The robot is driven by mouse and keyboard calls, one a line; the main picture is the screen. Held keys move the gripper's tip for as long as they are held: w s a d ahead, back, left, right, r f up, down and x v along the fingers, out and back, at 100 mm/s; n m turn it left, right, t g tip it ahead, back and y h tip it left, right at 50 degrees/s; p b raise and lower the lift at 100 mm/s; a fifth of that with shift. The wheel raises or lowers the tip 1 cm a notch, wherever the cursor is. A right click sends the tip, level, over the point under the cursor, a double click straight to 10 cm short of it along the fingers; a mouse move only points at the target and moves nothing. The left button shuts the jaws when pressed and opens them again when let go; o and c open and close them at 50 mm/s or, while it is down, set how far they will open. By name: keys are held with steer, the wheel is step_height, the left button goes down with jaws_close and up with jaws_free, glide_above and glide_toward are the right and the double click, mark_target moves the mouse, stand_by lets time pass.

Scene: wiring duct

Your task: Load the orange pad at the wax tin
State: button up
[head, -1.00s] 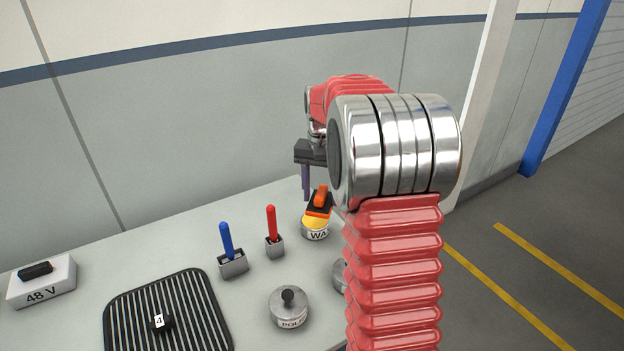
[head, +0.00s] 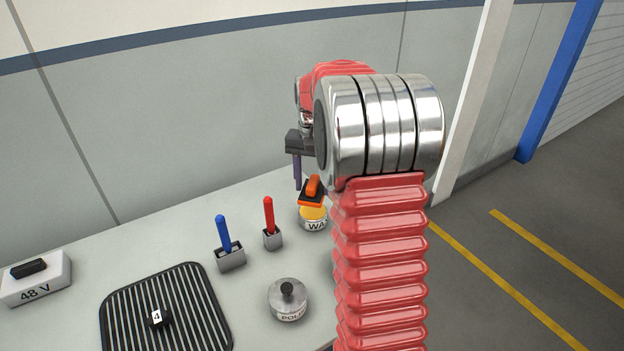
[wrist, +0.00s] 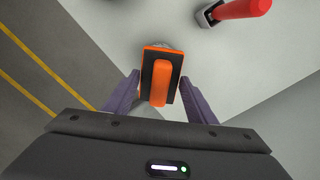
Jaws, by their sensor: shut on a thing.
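The orange pad (head: 312,187) has a dark layer and a raised orange grip. In the wrist view the pad (wrist: 161,80) sits between the two purple fingers of my gripper (wrist: 159,82), which is shut on it. The wax tin (head: 315,224) is a round silver tin with a "WA" label and yellow wax on top. The pad is over the tin's far part, with yellow wax showing below it; I cannot tell whether they touch. In the wrist view the pad hides most of the tin. My arm hides part of my gripper in the head view.
A red stick in a grey holder (head: 272,238) stands close left of the tin, with a blue one (head: 231,258) beyond. A polish tin (head: 288,302), black ribbed mat (head: 190,310) and 48 V box (head: 38,279) lie on the bench. The wall is behind.

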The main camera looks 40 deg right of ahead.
mark_target(313, 197)
steer(key=shift+f, duration=2.25)
steer(key=shift+f, duration=0.6)
stand_by(0.8)
steer(key=shift+r, duration=0.15)
steer(key=shift+r, duration=3.45)
steer(key=shift+s, duration=0.1)
